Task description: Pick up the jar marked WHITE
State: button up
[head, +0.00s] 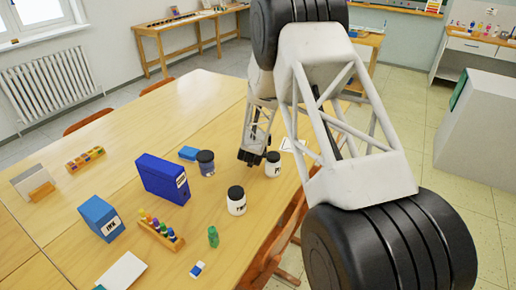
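Two white jars with black lids stand upright on the wooden table (130,110). The nearer white jar (237,207) carries dark lettering too small to read for sure. The farther white jar (273,170) also has small dark lettering that I cannot read. I cannot tell which one says WHITE. My gripper (251,157) is low over the table, just left of the farther jar. Its dark fingertips look close to that jar's side; I cannot tell if they touch it. No jar shows between the fingers, and their opening is unclear.
The table's back left is mostly clear.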

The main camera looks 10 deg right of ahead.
jog(key=c, duration=1.5)
jog(key=shift+o, duration=0.2)
jog(key=shift+r, duration=5)
